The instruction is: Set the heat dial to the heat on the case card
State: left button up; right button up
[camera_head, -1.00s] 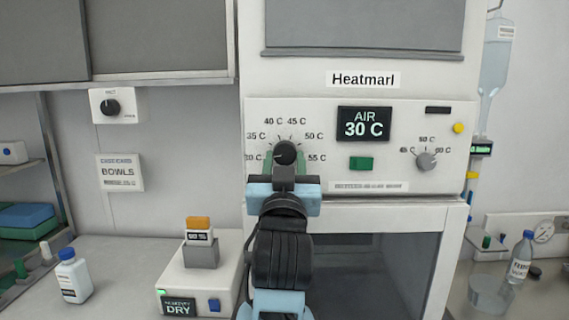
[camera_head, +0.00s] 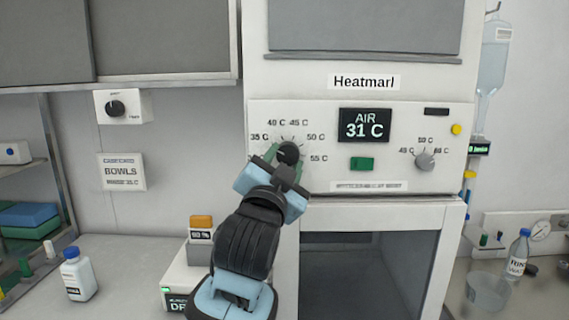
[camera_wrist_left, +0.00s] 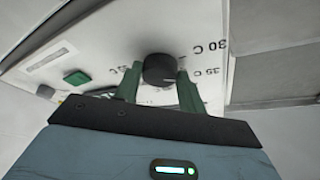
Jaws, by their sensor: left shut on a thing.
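The heat dial (camera_head: 288,152) is a black knob on the white warmer panel, ringed by marks; 35 C, 40 C, 45 C, 50 C and 55 C can be read. My left gripper (camera_head: 279,160) is shut on the dial and tilted, its wrist turned to the lower left. In the left wrist view the green fingers sit on either side of the dark dial (camera_wrist_left: 159,69). The gripper hides the lower left of the scale, and the dial's pointer is unclear. The display (camera_head: 365,124) reads AIR 31 C. A card (camera_head: 122,172) on the wall reads BOWLS, with a small blurred line below. My right gripper is out of view.
A second, grey knob (camera_head: 425,160) and a green button (camera_head: 361,164) are on the same panel. Another black knob (camera_head: 115,108) is on the wall box at left. A white bottle (camera_head: 77,274) stands on the left counter. The glass door (camera_head: 355,275) is below the panel.

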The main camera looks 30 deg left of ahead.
pick_arm(q)
jog(key=shift+r+m, duration=0.1)
jog(key=shift+m, duration=0.4)
jog(key=o, duration=1)
